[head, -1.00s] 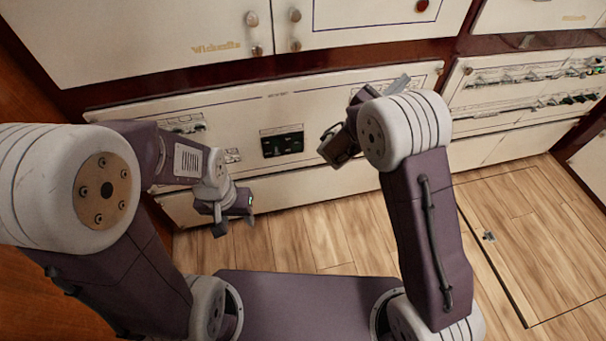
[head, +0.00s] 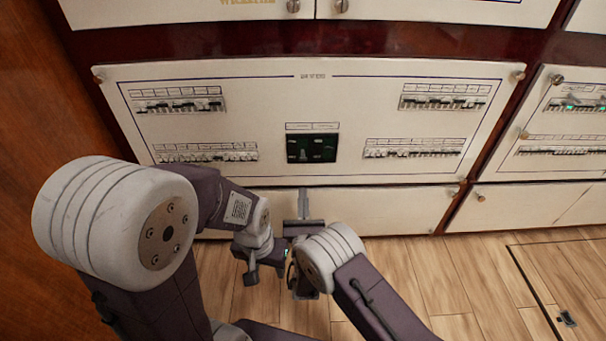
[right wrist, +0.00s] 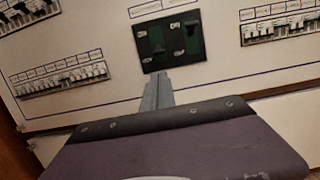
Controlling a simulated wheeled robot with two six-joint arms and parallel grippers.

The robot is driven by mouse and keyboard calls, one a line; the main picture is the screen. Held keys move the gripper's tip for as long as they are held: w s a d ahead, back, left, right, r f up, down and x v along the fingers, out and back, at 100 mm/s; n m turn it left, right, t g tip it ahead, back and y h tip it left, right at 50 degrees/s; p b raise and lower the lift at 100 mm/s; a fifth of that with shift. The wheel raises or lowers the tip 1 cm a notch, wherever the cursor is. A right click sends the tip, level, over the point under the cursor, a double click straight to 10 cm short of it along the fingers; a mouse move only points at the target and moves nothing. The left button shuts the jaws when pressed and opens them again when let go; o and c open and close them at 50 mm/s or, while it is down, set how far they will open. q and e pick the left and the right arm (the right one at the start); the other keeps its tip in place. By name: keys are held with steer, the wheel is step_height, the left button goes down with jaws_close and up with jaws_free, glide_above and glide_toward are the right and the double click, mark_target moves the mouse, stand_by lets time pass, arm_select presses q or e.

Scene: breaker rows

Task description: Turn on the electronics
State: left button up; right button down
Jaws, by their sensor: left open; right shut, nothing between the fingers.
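The cream breaker panel (head: 270,103) fills the middle of the head view. It has four rows of small switches: upper left (head: 178,105), lower left (head: 206,155), upper right (head: 445,102) and lower right (head: 413,151). A dark switch unit (head: 312,148) sits at its centre and also shows in the right wrist view (right wrist: 168,42). My right gripper (head: 303,203) is shut and empty, its fingertips just below the dark unit; they also show in the right wrist view (right wrist: 157,90). My left gripper (head: 266,272) is open and empty, lower down, over the floor.
A second breaker panel (head: 535,125) at the right shows small green lights. Cabinet doors (head: 420,10) are above, plain cream panels (head: 390,210) below. The wooden floor (head: 440,280) is clear, with a framed hatch (head: 580,270) at the right.

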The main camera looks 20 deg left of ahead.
mark_target(303, 159)
steer(key=b+x, duration=0.5)
steer(key=x, duration=0.5)
